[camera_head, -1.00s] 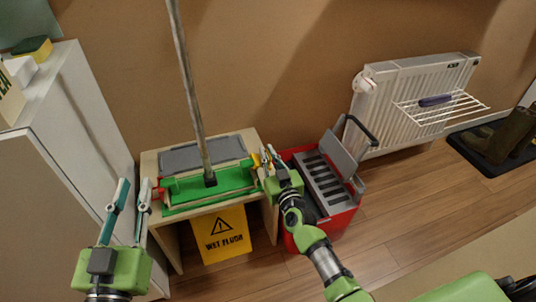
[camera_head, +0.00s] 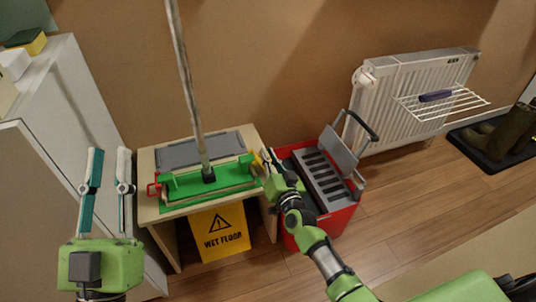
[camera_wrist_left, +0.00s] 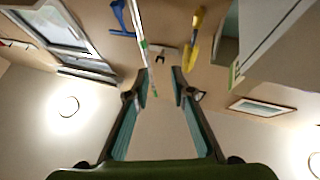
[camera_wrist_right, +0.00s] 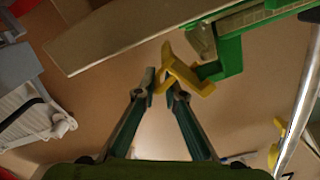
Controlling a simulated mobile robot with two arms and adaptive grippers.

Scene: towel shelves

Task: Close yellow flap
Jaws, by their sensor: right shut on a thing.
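The yellow flap (camera_wrist_right: 185,70) is at the right end of the green mop frame (camera_wrist_right: 228,58), sticking out at an angle from it. In the head view the flap (camera_head: 257,159) is small and partly hidden by my right gripper (camera_head: 267,163). My right gripper (camera_wrist_right: 163,83) is shut on the yellow flap, with the flap's lower part between its fingertips. The green mop frame (camera_head: 187,186) lies on a small wooden table. A red flap (camera_head: 153,189) shows at its left end. My left gripper (camera_head: 109,168) is open and empty, pointing up, left of the table and apart from the mop.
A mop pole (camera_head: 190,85) rises from the frame. A grey pad (camera_head: 180,154) lies behind it on the wooden table (camera_head: 148,213). A red bucket (camera_head: 336,222) stands close on the right. A white cabinet (camera_head: 70,110) is at the left.

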